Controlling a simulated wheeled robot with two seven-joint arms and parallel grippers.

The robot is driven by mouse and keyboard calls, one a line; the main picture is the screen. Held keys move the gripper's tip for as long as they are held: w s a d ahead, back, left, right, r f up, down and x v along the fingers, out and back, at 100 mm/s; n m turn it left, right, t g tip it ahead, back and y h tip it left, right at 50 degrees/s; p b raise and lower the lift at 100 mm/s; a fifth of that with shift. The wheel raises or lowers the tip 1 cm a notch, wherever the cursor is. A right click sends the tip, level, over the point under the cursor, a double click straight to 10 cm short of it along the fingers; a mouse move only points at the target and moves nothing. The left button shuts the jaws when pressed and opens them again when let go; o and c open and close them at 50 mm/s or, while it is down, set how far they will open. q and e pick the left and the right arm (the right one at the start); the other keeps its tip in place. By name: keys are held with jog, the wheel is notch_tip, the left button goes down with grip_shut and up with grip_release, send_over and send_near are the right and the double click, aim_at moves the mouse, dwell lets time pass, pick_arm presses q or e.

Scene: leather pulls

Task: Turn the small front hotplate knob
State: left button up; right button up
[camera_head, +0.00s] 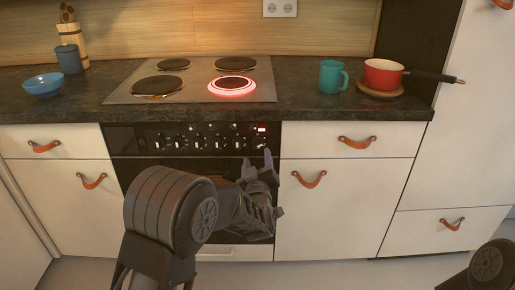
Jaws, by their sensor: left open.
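The control panel (135,139) of the cooker carries a row of several small pale knobs (201,144). I cannot tell which one belongs to the small front hotplate. The front right hotplate (232,84) has a glowing red ring around it, and a small red light (261,129) shows at the panel's right. My left gripper (257,158) is open, its fingers pointing up at the panel's right end, close to the rightmost knob (262,146). I cannot tell whether they touch it. My right gripper is out of view.
The hob (120,97) has three other hotplates, dark. A teal mug (331,77) and a red saucepan (382,75) on a wooden board stand right of it. A blue bowl (43,84) stands at left. Drawers with leather pulls (357,143) flank the oven.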

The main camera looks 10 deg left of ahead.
aim_at(257, 146)
pick_arm(q)
jog(key=x, duration=0.7)
jog(key=shift+w, duration=0.2)
jog(key=shift+c, duration=0.4)
grip_shut()
